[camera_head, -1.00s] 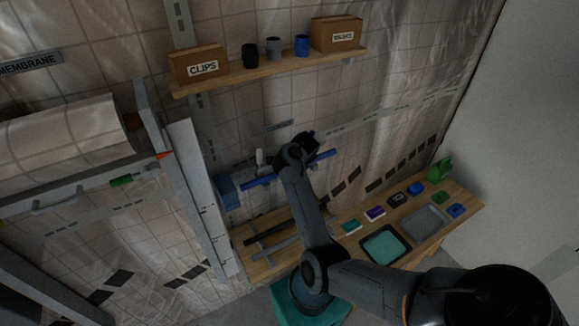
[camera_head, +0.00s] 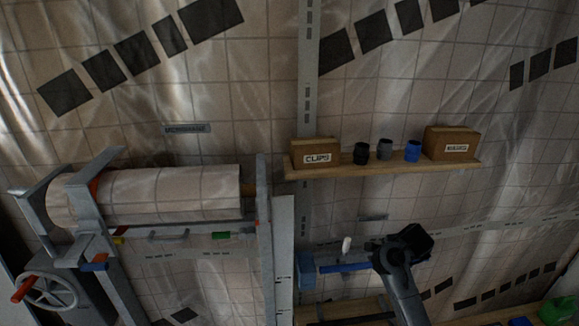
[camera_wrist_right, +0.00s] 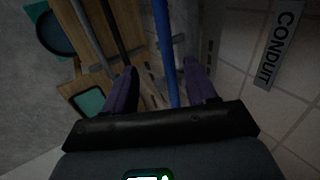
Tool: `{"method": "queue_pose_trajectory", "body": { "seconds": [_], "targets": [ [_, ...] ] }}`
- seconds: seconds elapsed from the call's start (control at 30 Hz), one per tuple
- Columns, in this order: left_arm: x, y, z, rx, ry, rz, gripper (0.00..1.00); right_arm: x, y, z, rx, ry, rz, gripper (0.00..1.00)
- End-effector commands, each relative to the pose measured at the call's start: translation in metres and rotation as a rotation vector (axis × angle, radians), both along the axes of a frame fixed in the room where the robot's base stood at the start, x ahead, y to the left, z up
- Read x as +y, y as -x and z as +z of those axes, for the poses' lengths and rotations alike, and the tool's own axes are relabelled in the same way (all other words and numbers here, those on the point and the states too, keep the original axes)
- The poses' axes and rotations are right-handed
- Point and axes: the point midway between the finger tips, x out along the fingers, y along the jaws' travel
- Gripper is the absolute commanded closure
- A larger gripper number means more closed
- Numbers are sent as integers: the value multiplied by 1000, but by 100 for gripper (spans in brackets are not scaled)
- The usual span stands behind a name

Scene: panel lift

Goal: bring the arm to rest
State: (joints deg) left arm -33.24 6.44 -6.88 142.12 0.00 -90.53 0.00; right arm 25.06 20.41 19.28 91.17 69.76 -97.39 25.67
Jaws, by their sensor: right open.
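My right arm comes up from the bottom of the head view, and its dark wrist and gripper (camera_head: 402,245) are by the wall. The blue bar (camera_head: 343,267) shows to the left of the wrist; the wrist covers part of it. In the right wrist view, my right gripper (camera_wrist_right: 163,86) is open, its two purple-grey fingers apart. A long blue bar (camera_wrist_right: 164,45) runs through the view between them; I cannot tell whether they touch it. My left gripper is not in view.
A shelf (camera_head: 390,168) holds two boxes and several cups above the right arm. A membrane roll (camera_head: 160,195) on a frame with a handwheel (camera_head: 47,291) stands left.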

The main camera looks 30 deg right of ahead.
Motion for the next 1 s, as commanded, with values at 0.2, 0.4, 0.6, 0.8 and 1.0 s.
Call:
{"method": "queue_pose_trajectory", "body": {
  "seconds": [0.2,0.4,0.6,0.8,1.0],
  "targets": [
    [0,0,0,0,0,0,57,17,46,-78,161,-14,27,43],
    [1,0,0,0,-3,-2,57,83,123,-164,384,32,269,43],
    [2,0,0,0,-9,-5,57,185,199,-203,545,119,811,43],
    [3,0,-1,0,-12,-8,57,303,244,-175,497,270,1484,43],
    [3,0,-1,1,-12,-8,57,361,228,-117,338,537,1887,43]
  ]
}}
